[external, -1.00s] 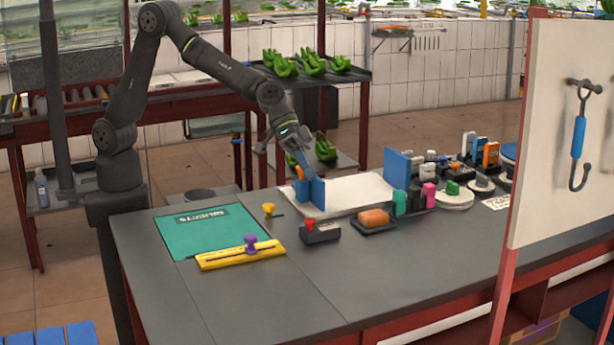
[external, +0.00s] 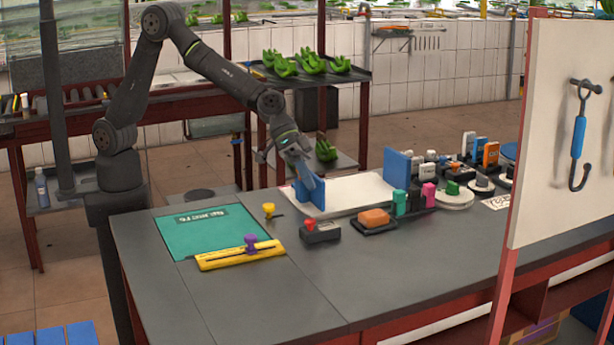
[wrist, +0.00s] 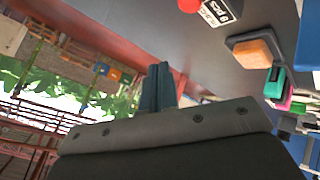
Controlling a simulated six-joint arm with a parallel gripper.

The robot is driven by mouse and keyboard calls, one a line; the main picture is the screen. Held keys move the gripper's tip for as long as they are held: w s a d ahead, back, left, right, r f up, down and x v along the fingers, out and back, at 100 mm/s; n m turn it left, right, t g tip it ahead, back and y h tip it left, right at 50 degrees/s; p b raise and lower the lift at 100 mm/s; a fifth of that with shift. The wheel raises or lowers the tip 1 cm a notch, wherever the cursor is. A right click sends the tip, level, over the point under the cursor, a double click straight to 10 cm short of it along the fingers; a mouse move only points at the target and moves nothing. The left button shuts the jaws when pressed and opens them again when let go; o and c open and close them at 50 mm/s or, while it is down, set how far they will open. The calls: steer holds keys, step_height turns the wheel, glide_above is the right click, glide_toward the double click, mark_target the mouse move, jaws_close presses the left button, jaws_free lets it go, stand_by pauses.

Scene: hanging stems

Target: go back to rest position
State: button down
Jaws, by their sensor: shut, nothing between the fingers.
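My gripper (external: 312,180) hangs at the back edge of the grey table (external: 230,310), tilted down. Its blue-grey fingers are closed together, and they also show shut in the wrist view (wrist: 158,90). It is just above or in front of a blue upright block (external: 316,197); I cannot tell whether they touch. I see nothing held in it.
A white sheet (external: 350,192) lies right of the blue block. An orange block on a dark base (external: 374,217), a red-knobbed box (external: 318,230) and several small items stand nearby. A green mat (external: 190,230) and yellow ruler (external: 225,257) lie left. The front table is clear.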

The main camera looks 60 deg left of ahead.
steer(key=s+a+r+n+g+y, duration=0.1)
steer(key=s+a+r+n+y, duration=0.15)
steer(key=a, duration=0.25)
steer(key=s+a+r+n+y, duration=0.1)
steer(key=a+n+y, duration=0.1)
steer(key=a+y, duration=0.25)
steer(key=s+a+r+n+g+y, duration=0.1)
steer(key=s+a+n+y, duration=0.1)
steer(key=a, duration=0.3)
step_height(320, 180, down, 10)
step_height(320, 180, up, 7)
steer(key=shift+f, duration=0.2)
steer(key=shift+f, duration=0.1)
stand_by(0.4)
